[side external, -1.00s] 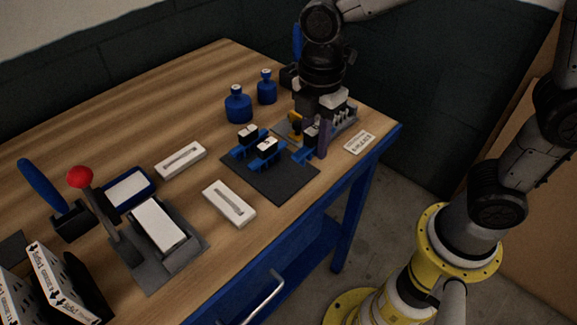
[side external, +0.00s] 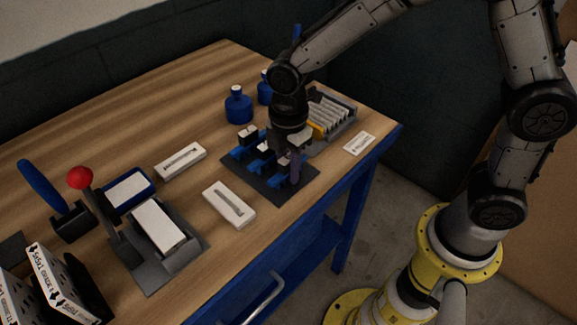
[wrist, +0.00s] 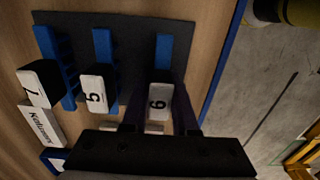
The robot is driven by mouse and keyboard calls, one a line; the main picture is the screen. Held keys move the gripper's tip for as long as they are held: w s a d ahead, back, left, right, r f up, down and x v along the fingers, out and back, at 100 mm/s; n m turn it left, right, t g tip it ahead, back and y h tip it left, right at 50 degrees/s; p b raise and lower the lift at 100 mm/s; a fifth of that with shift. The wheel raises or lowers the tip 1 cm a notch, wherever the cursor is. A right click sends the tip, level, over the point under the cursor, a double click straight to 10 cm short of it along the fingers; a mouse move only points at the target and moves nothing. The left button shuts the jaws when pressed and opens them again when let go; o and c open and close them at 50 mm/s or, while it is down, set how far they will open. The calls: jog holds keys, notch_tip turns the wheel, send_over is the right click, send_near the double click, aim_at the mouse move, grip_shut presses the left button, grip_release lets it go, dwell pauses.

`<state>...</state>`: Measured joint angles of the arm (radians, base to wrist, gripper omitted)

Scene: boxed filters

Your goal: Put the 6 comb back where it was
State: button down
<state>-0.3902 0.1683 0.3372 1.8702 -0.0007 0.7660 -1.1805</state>
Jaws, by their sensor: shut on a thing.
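The 6 comb (wrist: 158,100) has a white label face with a black "6" and a blue toothed part. My gripper (wrist: 160,112) is shut on its handle, one dark finger on each side. In the side view my gripper (side external: 288,166) is over the right part of the dark mat (side external: 270,194). The held comb's blue end is close to the mat; I cannot tell if it touches. The 5 comb (wrist: 94,92) and the 7 comb (wrist: 36,88) stand to its left on the mat, apart from it.
A grey gel tray (side external: 345,122) with pale slots sits behind my gripper at the table's far right. Blue bottles (side external: 238,106) stand behind the mat. White boxes (side external: 230,203) lie to the left. The table's front edge is close to the mat.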

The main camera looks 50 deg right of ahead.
aim_at(288, 157)
jog(key=shift+f, duration=0.15)
jog(key=c, duration=0.7)
grip_release()
notch_tip(288, 157, up, 12)
jog(key=shift+f, duration=0.25)
jog(key=shift+r, duration=0.45)
